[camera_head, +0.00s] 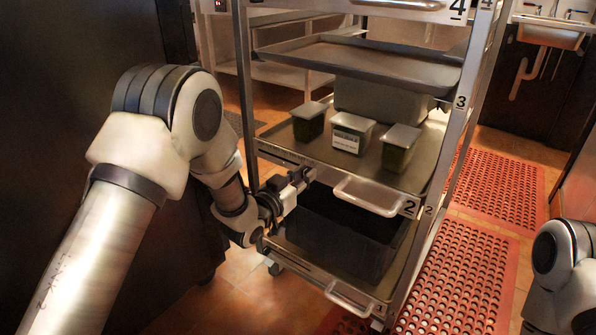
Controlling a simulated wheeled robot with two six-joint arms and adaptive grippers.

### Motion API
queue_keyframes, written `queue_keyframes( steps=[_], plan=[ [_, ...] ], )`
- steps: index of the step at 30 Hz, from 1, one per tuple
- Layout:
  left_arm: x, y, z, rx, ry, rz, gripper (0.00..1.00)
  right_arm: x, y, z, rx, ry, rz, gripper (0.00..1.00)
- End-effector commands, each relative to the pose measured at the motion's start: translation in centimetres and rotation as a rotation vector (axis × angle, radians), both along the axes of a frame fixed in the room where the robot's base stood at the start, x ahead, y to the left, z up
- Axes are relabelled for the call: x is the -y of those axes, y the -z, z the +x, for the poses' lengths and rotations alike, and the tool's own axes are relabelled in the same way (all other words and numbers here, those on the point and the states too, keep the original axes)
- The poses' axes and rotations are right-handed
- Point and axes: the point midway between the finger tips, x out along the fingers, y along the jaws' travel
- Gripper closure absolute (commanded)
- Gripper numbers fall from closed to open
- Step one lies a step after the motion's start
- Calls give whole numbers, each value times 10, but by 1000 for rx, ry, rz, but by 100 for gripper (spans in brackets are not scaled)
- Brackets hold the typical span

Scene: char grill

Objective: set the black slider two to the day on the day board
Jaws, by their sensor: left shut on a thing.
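My left gripper (304,176) is at the front left edge of the shelf marked 2, with its fingers close together on a small thing at that edge. The black slider two is hidden between the fingers or too small to make out. A narrow strip with small marks (282,154) runs along the front edge of this shelf, just above and left of the fingers; its lettering is too small to read as the day board. My right gripper is outside the view; only part of my right arm shows at the lower right.
The metal rack has numbered shelves. Shelf 2 (420,181) holds several lidded tubs (352,133) and a larger pale container (375,100). A black bin (340,232) sits on the lowest shelf. Pull handles (366,196) jut out in front. Red perforated mats (470,270) lie to the right.

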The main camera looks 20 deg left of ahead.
Motion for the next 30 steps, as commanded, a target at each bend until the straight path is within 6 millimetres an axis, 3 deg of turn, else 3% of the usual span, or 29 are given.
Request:
queue_keyframes(
  steps=[3,4,5,6,17,20,30],
  plan=[
    [3,1,-1,-2,9,3,100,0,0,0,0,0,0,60],
    [3,1,-1,-2,9,4,69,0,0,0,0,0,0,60],
    [3,1,-1,-2,9,4,58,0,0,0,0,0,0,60],
    [3,1,-1,-2,9,4,54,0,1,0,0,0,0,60],
    [-1,1,-7,-2,5,2,54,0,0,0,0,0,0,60],
    [-7,1,-22,-4,4,1,54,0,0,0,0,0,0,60],
    [-34,2,-99,-5,6,0,54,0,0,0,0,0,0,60]
  ],
)
